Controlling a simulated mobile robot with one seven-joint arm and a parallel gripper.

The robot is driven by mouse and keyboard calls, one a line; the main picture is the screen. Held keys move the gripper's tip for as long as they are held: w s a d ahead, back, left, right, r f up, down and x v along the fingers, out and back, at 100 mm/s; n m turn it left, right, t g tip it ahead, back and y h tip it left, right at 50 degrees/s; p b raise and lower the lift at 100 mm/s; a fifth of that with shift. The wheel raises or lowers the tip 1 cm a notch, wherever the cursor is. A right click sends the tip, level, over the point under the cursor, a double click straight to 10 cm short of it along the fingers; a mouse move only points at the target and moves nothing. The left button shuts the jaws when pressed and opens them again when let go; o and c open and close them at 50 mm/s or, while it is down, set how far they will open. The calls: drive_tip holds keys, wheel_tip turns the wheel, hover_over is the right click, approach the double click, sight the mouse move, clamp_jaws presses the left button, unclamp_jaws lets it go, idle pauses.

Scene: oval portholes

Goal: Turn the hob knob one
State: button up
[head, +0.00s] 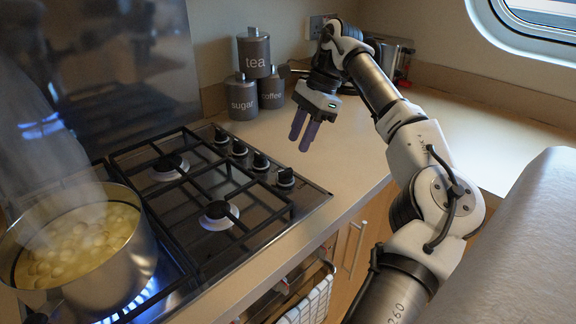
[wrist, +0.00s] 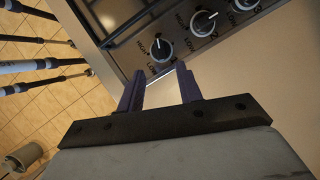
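A row of several black hob knobs runs along the right side of the hob (head: 317,197). The knob nearest the front edge (head: 285,178) also shows in the wrist view (wrist: 161,48), just beyond the fingertips and roughly between them. The second knob (head: 260,161) shows in the wrist view (wrist: 203,22) farther up and right. White pointer lines and HIGH and LOW marks show there.
A steaming pot (head: 126,270) stands over a blue flame at the front left. Black pan supports (head: 160,205) cover the burners. Tea (head: 255,55), sugar (head: 241,98) and coffee (head: 271,92) canisters stand behind the knobs. The worktop (head: 347,150) under my gripper is clear.

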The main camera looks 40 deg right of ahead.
sight(286, 169)
drive_tip(key=x, duration=0.7)
drive_tip(key=shift+a+f, duration=0.15)
drive_tip(key=shift+f, duration=0.05)
clamp_jaws()
